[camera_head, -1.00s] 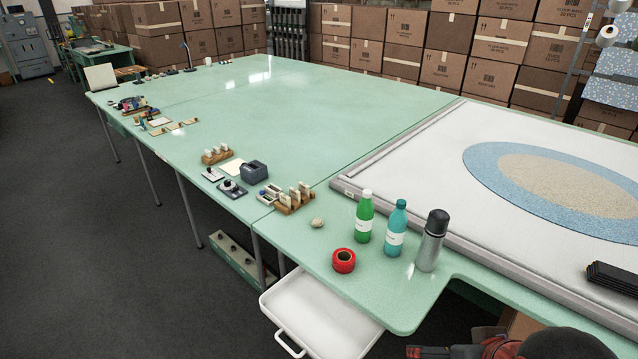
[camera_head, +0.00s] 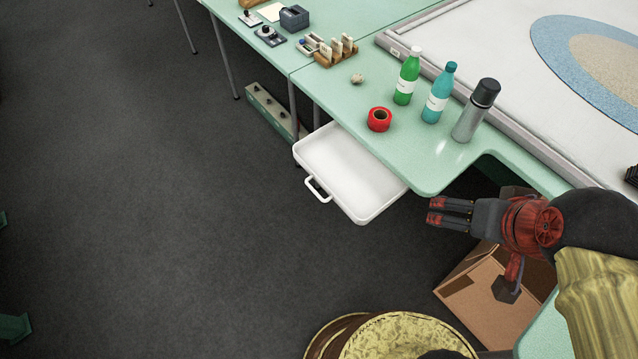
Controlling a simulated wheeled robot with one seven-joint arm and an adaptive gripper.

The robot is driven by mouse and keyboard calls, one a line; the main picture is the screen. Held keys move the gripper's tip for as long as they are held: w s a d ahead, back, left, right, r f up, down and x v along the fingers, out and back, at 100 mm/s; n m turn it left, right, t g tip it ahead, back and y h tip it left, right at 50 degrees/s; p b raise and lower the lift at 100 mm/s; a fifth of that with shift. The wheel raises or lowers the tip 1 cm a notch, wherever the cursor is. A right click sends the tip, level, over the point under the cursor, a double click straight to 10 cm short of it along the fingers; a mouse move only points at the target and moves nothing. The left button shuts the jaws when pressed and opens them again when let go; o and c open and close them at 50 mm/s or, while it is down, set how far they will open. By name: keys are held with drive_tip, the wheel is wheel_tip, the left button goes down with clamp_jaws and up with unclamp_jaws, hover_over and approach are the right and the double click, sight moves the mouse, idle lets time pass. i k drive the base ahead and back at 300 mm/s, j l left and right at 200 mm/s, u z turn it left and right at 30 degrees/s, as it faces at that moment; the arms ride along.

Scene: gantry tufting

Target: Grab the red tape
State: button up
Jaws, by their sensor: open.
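The red tape (camera_head: 379,119) is a roll lying flat on the green table (camera_head: 410,166), near its front edge. My gripper (camera_head: 432,211) is at the lower right, pointing left, beyond the table's front corner. It is open and empty, and apart from the tape, which is up and to the left of it.
A green bottle (camera_head: 408,78), a teal bottle (camera_head: 439,94) and a steel flask (camera_head: 475,112) stand right of the tape. A small pale lump (camera_head: 357,78) lies behind it. An open white drawer (camera_head: 345,170) juts out below the edge. A cardboard box (camera_head: 487,300) sits below my arm.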

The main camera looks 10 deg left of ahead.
sight(380, 118)
drive_tip(key=i+j, duration=0.1)
drive_tip(key=j, duration=0.3)
drive_tip(key=i+j, duration=0.15)
drive_tip(key=j, duration=0.2)
drive_tip(key=i+j+z, duration=0.1)
drive_tip(key=j, duration=0.25)
drive_tip(key=i+j, duration=0.15)
drive_tip(key=j, duration=0.25)
drive_tip(key=i+j, duration=0.1)
drive_tip(key=j, duration=0.3)
